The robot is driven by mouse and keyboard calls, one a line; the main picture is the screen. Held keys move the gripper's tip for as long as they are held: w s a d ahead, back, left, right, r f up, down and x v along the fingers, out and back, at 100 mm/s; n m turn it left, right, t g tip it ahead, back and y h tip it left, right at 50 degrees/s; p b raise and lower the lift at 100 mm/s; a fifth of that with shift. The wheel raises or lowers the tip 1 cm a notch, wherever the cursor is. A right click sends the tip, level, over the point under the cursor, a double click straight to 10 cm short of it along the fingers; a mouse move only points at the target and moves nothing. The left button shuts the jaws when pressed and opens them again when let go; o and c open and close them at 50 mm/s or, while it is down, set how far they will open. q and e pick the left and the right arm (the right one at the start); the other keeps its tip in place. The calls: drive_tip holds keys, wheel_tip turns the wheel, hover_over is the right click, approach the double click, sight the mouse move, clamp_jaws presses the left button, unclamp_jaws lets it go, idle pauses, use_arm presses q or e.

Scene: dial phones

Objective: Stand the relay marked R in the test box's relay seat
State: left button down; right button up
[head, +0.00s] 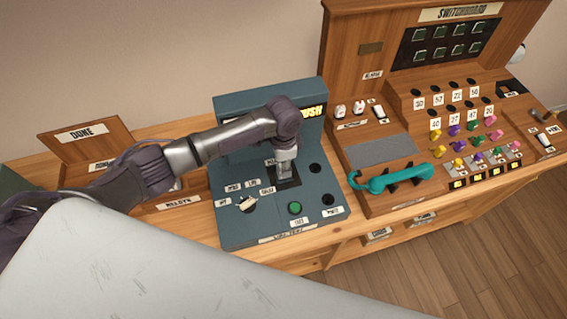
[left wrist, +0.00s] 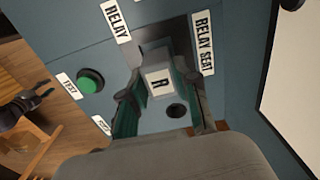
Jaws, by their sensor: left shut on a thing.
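The test box (head: 232,222) is a blue-grey unit on the wooden desk. Its relay seat (head: 288,187) is a dark recess in the middle of the top panel; it also shows in the left wrist view, between the RELAY and RELAY SEAT labels (left wrist: 203,43). My left gripper (head: 285,170) points down over the seat. It is shut on the pale relay marked R (left wrist: 160,84), with one finger on each side. The relay is at or just above the seat; I cannot tell whether it touches the bottom. My right gripper is not in view.
To the right stands a wooden switchboard (head: 345,60) with a teal handset (head: 398,180) and coloured plugs.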

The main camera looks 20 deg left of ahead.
use_arm(q)
drive_tip(key=shift+f+b, duration=0.3)
drive_tip(key=shift+f, duration=0.4)
drive_tip(key=c, duration=0.5)
unclamp_jaws()
drive_tip(key=shift+c, duration=0.2)
drive_tip(key=shift+r, duration=0.15)
wheel_tip(320, 180, up, 5)
drive_tip(key=p, duration=0.6)
drive_tip(key=shift+r, duration=1.1)
